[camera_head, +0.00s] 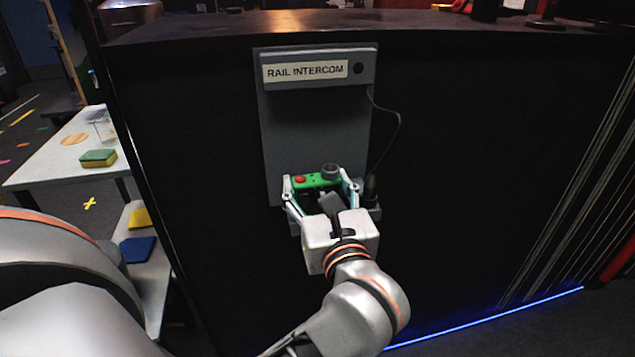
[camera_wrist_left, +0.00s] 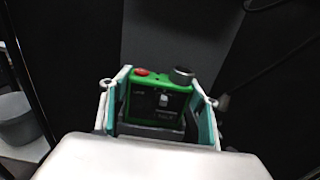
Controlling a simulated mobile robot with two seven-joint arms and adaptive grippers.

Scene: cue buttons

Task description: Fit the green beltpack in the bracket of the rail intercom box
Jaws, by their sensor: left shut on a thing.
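The green beltpack (camera_head: 318,181) has a red button and a dark knob on its top. It is upright in front of the lower part of the rail intercom box (camera_head: 318,140), a grey panel on the dark counter front. My left gripper (camera_head: 321,188) is shut on the beltpack, with a finger on each side. The left wrist view shows the beltpack (camera_wrist_left: 160,98) between the teal-lined fingers (camera_wrist_left: 160,112). The grey bracket (camera_head: 368,213) shows partly at the panel's bottom, mostly hidden by my gripper. I cannot tell how deep the beltpack sits in it. My right gripper is not in view.
A black cable (camera_head: 398,135) hangs from the box's upper housing to a dark plug (camera_head: 370,188) right of the gripper. A white table (camera_head: 50,165) with a sponge (camera_head: 98,158) stands left. The counter front to the right is clear.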

